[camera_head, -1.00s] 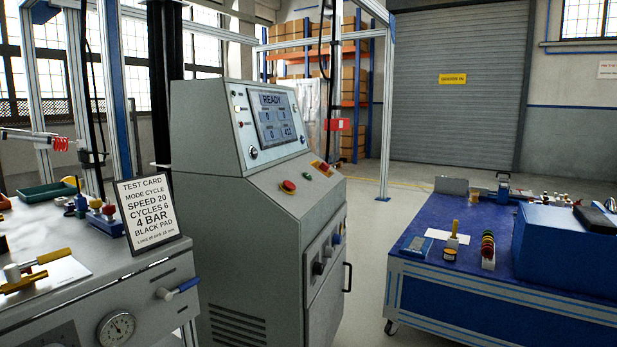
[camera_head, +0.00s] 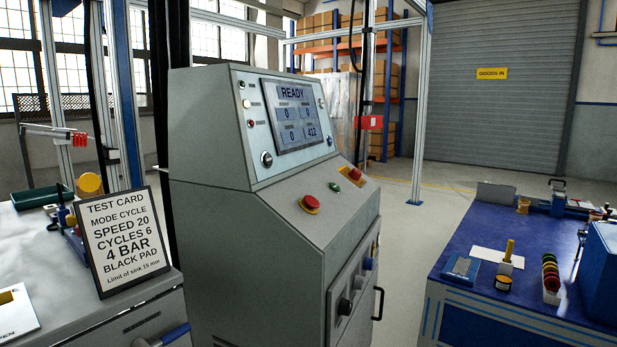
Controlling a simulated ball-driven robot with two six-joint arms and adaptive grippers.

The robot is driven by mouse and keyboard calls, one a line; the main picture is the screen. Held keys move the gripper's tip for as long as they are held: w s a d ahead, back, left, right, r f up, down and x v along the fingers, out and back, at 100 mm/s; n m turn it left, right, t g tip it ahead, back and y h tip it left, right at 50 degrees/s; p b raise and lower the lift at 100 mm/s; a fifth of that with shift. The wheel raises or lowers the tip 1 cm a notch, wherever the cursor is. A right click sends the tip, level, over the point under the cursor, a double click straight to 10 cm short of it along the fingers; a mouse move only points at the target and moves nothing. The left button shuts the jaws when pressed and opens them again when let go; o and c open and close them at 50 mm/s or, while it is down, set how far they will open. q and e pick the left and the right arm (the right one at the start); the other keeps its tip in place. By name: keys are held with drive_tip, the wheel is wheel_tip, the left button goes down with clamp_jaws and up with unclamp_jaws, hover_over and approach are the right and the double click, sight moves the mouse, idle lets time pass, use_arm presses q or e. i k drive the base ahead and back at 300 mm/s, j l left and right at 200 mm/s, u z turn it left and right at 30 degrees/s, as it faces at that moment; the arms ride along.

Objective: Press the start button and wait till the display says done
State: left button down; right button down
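A grey control console (camera_head: 215,200) stands in the middle of the head view. Its display (camera_head: 291,114) reads READY, with smaller fields showing 0 and 412. On the sloped panel are a red mushroom button on a yellow base (camera_head: 310,203), a small green button (camera_head: 355,174) and a red part on a yellow plate (camera_head: 354,172) at the right end. I cannot read labels by these buttons. Neither of my grippers shows in this view.
A test card (camera_head: 123,240) stands on a grey bench (camera_head: 60,315) at the left. A blue-topped workbench (camera_head: 450,245) with small tools and parts is at the right. Open floor (camera_head: 400,250) lies between console and workbench. A shutter (camera_head: 500,120) is behind.

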sight(333, 186)
drive_tip(key=i+l+u, duration=0.3)
drive_tip(key=i, duration=0.35)
drive_tip(key=i+l+u, duration=0.3)
drive_tip(key=i+l, duration=0.3)
